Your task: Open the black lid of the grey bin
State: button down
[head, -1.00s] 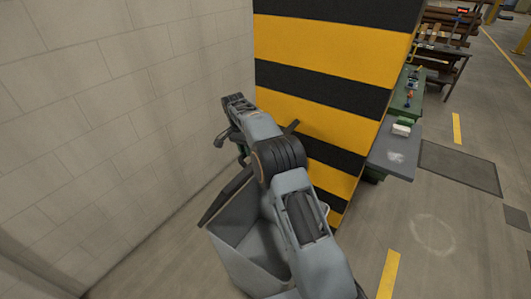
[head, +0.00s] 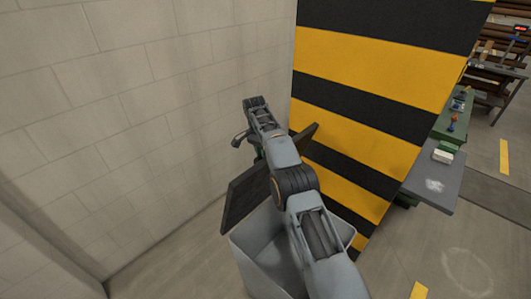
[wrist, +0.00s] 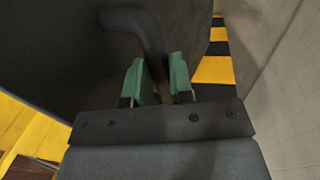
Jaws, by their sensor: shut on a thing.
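The grey bin (head: 256,262) stands on the floor below my arm in the head view, its mouth partly uncovered. Its black lid (head: 246,198) stands steeply tilted above the bin, partly hidden behind my arm. In the wrist view the lid (wrist: 50,60) fills the upper left, with a curved black handle (wrist: 140,24) on it. My gripper (wrist: 160,80) has green fingers on either side of the handle and is shut on it. In the head view my gripper (head: 259,152) is at the lid's far side, mostly hidden by my arm.
A yellow and black striped pillar (head: 375,75) stands close behind and right of the bin. A pale block wall (head: 130,100) is to the left. A grey table (head: 432,185) is at the right. Open floor lies front left and right.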

jog(key=shift+s+a+f, duration=0.1)
jog(key=shift+a+f, duration=0.1)
jog(key=shift+f, duration=0.4)
jog(key=c, duration=1.3)
grip_release()
jog(key=shift+c, duration=0.2)
jog(key=shift+o, duration=0.8)
jog(key=shift+w+a+f, duration=0.1)
jog(key=shift+w+a, duration=0.05)
jog(key=shift+w, duration=0.1)
jog(key=shift+o, duration=0.7)
jog(key=shift+d+r, duration=0.25)
jog(key=shift+s, duration=0.1)
